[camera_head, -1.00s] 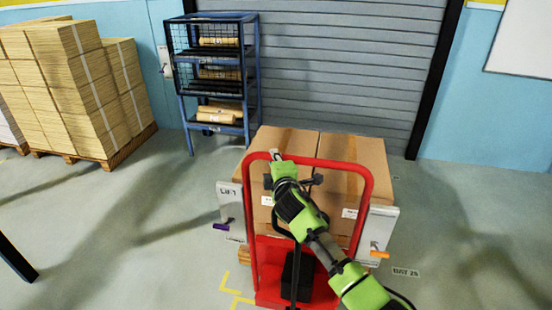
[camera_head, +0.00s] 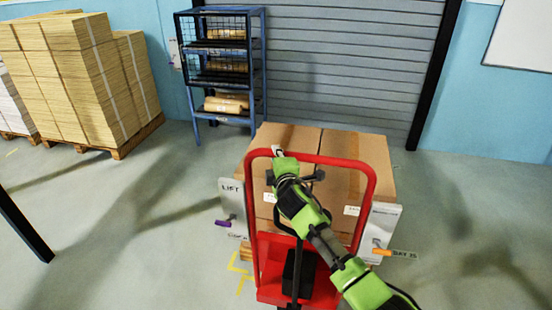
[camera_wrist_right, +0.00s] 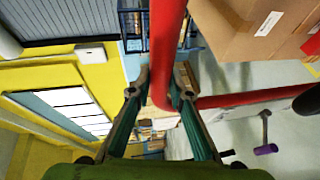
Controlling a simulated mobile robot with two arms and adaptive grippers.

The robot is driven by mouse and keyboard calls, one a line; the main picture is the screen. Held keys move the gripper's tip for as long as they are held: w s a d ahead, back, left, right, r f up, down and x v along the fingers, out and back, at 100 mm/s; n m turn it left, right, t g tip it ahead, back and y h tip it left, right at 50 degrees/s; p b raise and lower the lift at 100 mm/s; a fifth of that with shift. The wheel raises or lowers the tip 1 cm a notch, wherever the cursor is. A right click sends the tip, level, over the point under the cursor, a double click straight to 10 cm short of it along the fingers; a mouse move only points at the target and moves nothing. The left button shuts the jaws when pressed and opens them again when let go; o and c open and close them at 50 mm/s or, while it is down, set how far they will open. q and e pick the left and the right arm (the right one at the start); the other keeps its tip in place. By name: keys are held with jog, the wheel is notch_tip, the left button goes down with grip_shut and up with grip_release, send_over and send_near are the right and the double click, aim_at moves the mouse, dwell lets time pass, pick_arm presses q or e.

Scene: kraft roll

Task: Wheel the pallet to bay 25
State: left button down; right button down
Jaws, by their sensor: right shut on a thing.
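The loaded pallet truck stands ahead of me: a red frame with a looped handle (camera_head: 372,190), carrying big brown cartons (camera_head: 345,140) on a mostly hidden wooden pallet (camera_head: 246,252). My right gripper (camera_head: 278,160) is shut on the red handle's top bar; in the right wrist view the red tube passes between its fingers (camera_wrist_right: 158,95). A grey plate marked LIFT (camera_head: 230,195) with a purple lever is on the left side. Another grey plate (camera_head: 381,225) with an orange lever is on the right. A floor label (camera_head: 404,254), seemingly BAY 25, lies right of the truck. My left gripper is out of view.
A blue wire rack (camera_head: 261,70) with paper rolls stands at the back left by a grey shutter (camera_head: 350,60). Stacked cartons on a pallet (camera_head: 140,138) are at far left. Yellow floor marks (camera_head: 240,268) lie left of the truck. The floor at right is clear.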

jog(key=c, duration=2)
grip_release()
jog(key=shift+w+r, duration=0.1)
jog(key=shift+w, duration=0.15)
jog(key=shift+o, duration=0.8)
jog(key=shift+w+a+f, duration=0.15)
jog(key=shift+a+f, duration=0.05)
jog(key=shift+f, duration=0.05)
jog(key=s+d+r, duration=0.1)
jog(key=s+r, duration=0.1)
jog(key=s, duration=1)
jog(key=shift+r, duration=0.1)
